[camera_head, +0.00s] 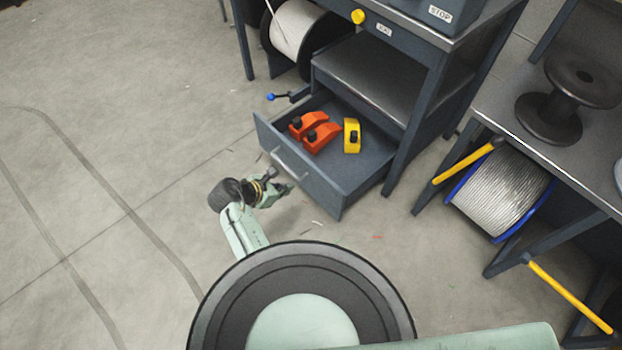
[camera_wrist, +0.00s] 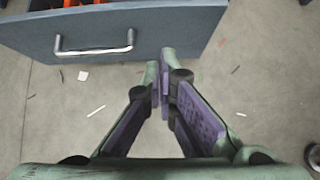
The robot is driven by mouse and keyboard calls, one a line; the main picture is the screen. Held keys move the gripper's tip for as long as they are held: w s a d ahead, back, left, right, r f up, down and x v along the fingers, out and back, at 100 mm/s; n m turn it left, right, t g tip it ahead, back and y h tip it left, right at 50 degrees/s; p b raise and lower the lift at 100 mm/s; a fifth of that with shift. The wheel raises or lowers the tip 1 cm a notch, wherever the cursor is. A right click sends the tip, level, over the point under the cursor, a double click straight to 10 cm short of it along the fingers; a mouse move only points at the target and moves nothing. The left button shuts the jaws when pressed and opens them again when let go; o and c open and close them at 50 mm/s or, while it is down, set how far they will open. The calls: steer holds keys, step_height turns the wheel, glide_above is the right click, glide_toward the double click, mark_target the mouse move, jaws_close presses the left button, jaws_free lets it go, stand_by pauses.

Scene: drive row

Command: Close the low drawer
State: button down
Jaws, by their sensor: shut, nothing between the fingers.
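The low drawer (camera_head: 308,186) is pulled out of the grey workstation, with two orange items (camera_head: 315,132) and one yellow item (camera_head: 351,136) inside it. Its metal handle (camera_head: 290,164) is on the front panel and also shows in the wrist view (camera_wrist: 95,50). My gripper (camera_head: 287,188) is in front of the drawer front, low near the floor. In the wrist view my gripper (camera_wrist: 160,85) has its fingertips together and empty, to the right of the handle and near the panel's lower edge. I cannot tell whether the tips touch the panel.
A grey shelf (camera_head: 375,80) lies above the drawer. A blue-knobbed lever (camera_head: 272,97) sticks out left of it. At the right, a bench holds a black spool (camera_head: 565,95), with a cable reel (camera_head: 500,190) below and yellow bars (camera_head: 463,164). The floor at the left is clear.

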glide_toward(320, 177)
steer(key=shift+s+a+f+x, duration=0.1)
steer(key=shift+f+x, duration=0.05)
steer(key=shift+x, duration=0.8)
steer(key=shift+s+a+f+x, duration=0.1)
steer(key=shift+f+x, duration=0.05)
steer(key=shift+x, duration=0.85)
steer(key=shift+s+a+f+x, duration=0.1)
steer(key=shift+s+f+x, duration=0.05)
steer(key=shift+x, duration=0.8)
steer(key=shift+w+d, duration=0.45)
steer(key=shift+d, duration=0.05)
steer(key=w+d+b, duration=0.4)
steer(key=w+d, duration=0.5)
steer(key=d, duration=0.2)
steer(key=w+d+b, duration=0.4)
steer(key=w+d, duration=0.4)
steer(key=d, duration=0.3)
steer(key=shift+w+d, duration=0.3)
steer(key=shift+w, duration=0.05)
